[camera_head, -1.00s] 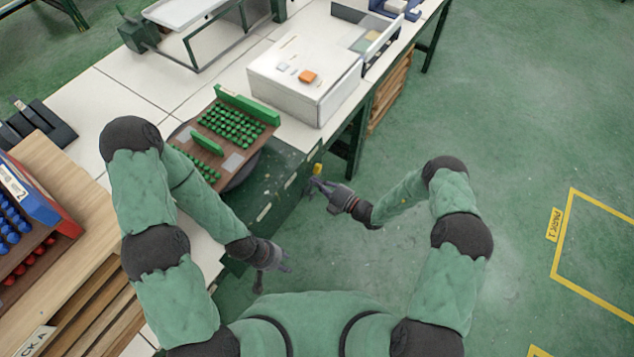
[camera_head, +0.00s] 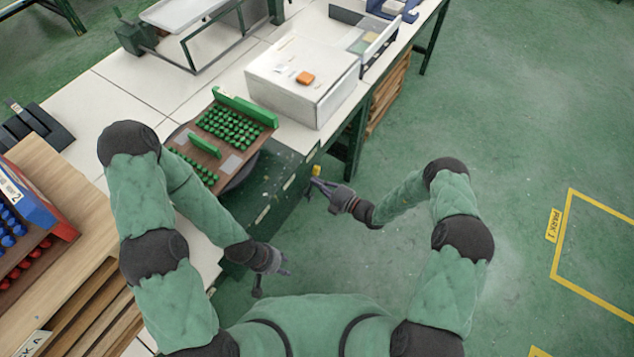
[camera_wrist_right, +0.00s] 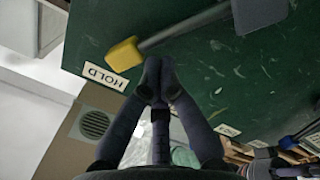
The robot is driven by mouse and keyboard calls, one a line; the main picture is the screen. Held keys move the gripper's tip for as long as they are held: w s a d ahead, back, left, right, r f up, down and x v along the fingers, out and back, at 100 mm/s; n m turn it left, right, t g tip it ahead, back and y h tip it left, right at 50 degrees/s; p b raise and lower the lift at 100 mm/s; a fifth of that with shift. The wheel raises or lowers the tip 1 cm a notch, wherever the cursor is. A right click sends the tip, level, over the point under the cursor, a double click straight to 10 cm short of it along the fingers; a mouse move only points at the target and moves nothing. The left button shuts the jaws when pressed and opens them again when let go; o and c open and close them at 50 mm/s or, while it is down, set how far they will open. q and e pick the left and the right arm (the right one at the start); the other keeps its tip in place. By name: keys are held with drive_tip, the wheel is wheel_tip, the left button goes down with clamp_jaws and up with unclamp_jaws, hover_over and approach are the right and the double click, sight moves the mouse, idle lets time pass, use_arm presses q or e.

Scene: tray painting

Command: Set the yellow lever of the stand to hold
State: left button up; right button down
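The yellow lever's knob (camera_head: 317,170) shows at the dark green side panel of the stand (camera_head: 290,182). In the right wrist view the yellow knob (camera_wrist_right: 124,55) ends a grey shaft and lies close to the white HOLD label (camera_wrist_right: 105,76). My right gripper (camera_head: 314,184) is beside the lever; in its wrist view its fingertips (camera_wrist_right: 156,76) meet, with nothing between them, just below the shaft near the knob. Whether they touch the lever I cannot tell. My left gripper (camera_head: 287,264) is empty, its fingers apart, near the panel's lower end.
A brown tray with green pegs (camera_head: 228,128) rests on a dark round plate on the stand. A white box (camera_head: 305,85) stands behind it. A wooden rack (camera_head: 70,240) is at the left. The floor (camera_head: 500,130) at the right is clear.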

drive_tip(key=v, duration=1.1)
drive_tip(key=shift+s+d, duration=0.25)
drive_tip(key=shift+d, duration=0.1)
